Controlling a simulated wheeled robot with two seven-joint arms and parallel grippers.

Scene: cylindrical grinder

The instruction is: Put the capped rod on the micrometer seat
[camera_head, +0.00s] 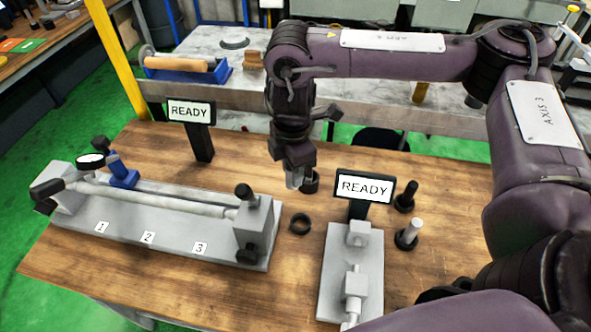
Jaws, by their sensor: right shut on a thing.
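My right gripper (295,180) hangs low over the middle of the bench, pointing down. It is shut on a small light grey rod-like piece that it mostly hides; I cannot tell whether this has a cap. A dark round holder shows just behind the fingertips (311,184). The micrometer seat appears to be the light grey fixture (335,275) at the front, right of the gripper, with grey blocks on it. A dark upright rod (405,196) and a grey upright rod with a black base (408,235) stand to its right. My left gripper is not in view.
An empty black ring (300,223) lies in front of the gripper. A long fixture (150,232) with a horizontal bar and dial gauge (91,161) fills the left. READY signs stand at the back (191,112) and behind the right fixture (365,187). Bare wood lies around.

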